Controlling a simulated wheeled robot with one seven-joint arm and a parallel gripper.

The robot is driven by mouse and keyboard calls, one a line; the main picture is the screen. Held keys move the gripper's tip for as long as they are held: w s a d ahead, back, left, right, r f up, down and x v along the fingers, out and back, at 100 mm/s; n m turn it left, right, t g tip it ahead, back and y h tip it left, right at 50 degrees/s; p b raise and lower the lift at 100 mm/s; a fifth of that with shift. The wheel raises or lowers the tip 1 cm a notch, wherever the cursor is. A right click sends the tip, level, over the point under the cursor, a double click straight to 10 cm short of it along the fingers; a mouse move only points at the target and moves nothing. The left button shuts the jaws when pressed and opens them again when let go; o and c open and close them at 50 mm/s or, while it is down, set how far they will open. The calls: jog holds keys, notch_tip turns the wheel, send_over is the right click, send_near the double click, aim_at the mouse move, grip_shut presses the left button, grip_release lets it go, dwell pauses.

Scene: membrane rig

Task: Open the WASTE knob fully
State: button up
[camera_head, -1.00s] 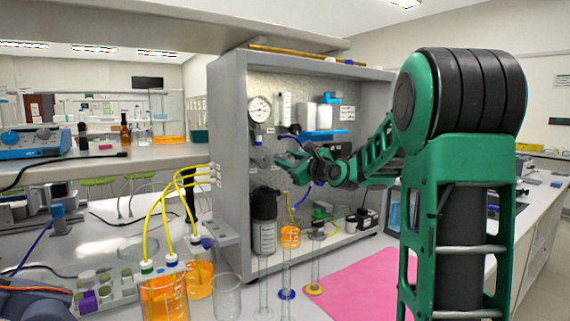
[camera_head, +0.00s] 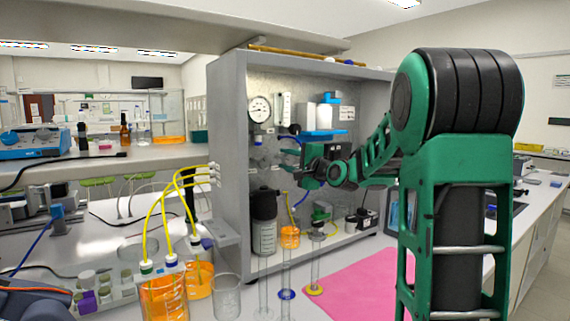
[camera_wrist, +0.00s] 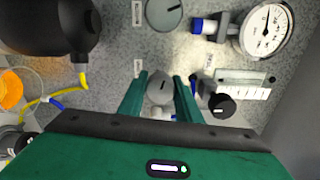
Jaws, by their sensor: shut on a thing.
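In the wrist view a grey round knob (camera_wrist: 160,88) with a short dark pointer mark sits between the two green fingers of my gripper (camera_wrist: 161,80). The fingers are shut on its sides. The small labels beside the knobs are too blurred to read, so I cannot confirm which one is WASTE. In the head view my gripper (camera_head: 300,172) is in front of the panel inside the grey cabinet and hides the knob it holds.
Another grey knob (camera_wrist: 164,14), a black knob (camera_wrist: 221,105) and a dial gauge (camera_wrist: 265,30) are close by on the panel. A dark bottle (camera_head: 264,205) stands below left of my gripper. Glass cylinders and a pink mat (camera_head: 365,285) are in front.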

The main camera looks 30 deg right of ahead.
jog(key=n, duration=0.5)
jog(key=shift+a+f+n, duration=0.15)
jog(key=shift+f+n, duration=0.15)
jog(key=n, duration=1)
jog(key=shift+n, duration=2.6)
jog(key=shift+c, duration=0.2)
jog(key=shift+o, duration=0.2)
jog(key=o, duration=1)
jog(key=shift+o, duration=0.2)
jog(key=shift+r, duration=0.15)
